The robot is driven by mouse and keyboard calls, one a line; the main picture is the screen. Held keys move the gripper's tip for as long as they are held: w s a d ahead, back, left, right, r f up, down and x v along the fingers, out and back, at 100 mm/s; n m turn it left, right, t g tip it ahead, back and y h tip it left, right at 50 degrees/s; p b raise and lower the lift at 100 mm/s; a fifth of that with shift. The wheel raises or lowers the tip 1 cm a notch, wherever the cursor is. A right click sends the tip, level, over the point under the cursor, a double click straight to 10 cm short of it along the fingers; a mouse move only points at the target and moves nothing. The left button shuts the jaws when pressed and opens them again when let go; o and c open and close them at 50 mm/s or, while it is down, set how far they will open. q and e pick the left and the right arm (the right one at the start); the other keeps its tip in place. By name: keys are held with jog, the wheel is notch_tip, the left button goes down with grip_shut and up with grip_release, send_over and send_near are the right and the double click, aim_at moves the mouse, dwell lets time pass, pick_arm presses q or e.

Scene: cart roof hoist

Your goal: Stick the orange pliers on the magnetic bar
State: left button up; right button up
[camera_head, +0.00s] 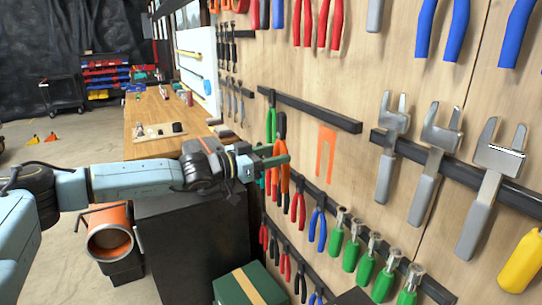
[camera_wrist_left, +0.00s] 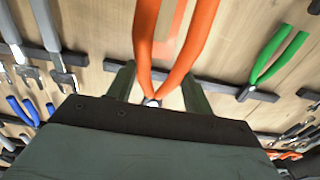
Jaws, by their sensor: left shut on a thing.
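The orange pliers (camera_head: 284,182) hang upright, handles down, in my left gripper (camera_head: 274,156), which is shut on them. In the left wrist view the orange handles of the pliers (camera_wrist_left: 192,47) spread toward the top, and their metal head lies between the two dark green fingers (camera_wrist_left: 156,88). The black magnetic bar (camera_head: 320,113) runs along the wooden wall; it also shows behind the pliers in the left wrist view (camera_wrist_left: 225,88). Whether the pliers touch it, I cannot tell. An orange outline (camera_head: 325,152) marks the wall below the bar. My right gripper is not in view.
Grey adjustable wrenches (camera_head: 426,178) hang on another bar at the right. Green pliers (camera_wrist_left: 275,58) hang beside the held pliers. Red and blue pliers and green-handled tools (camera_head: 352,247) hang lower. A dark cabinet (camera_head: 190,240) and a green box (camera_head: 245,290) stand below my left arm.

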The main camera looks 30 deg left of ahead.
pick_arm(q)
jog(key=x, duration=1)
jog(key=shift+w+d+p, duration=0.15)
jog(key=shift+p, duration=0.3)
jog(key=shift+w+d+r, duration=0.15)
jog(key=shift+w+d, duration=0.15)
jog(key=shift+w, duration=0.2)
dwell(0.6)
jog(key=o, duration=1.2)
jog(key=shift+d, duration=0.1)
jog(key=shift+s, duration=0.1)
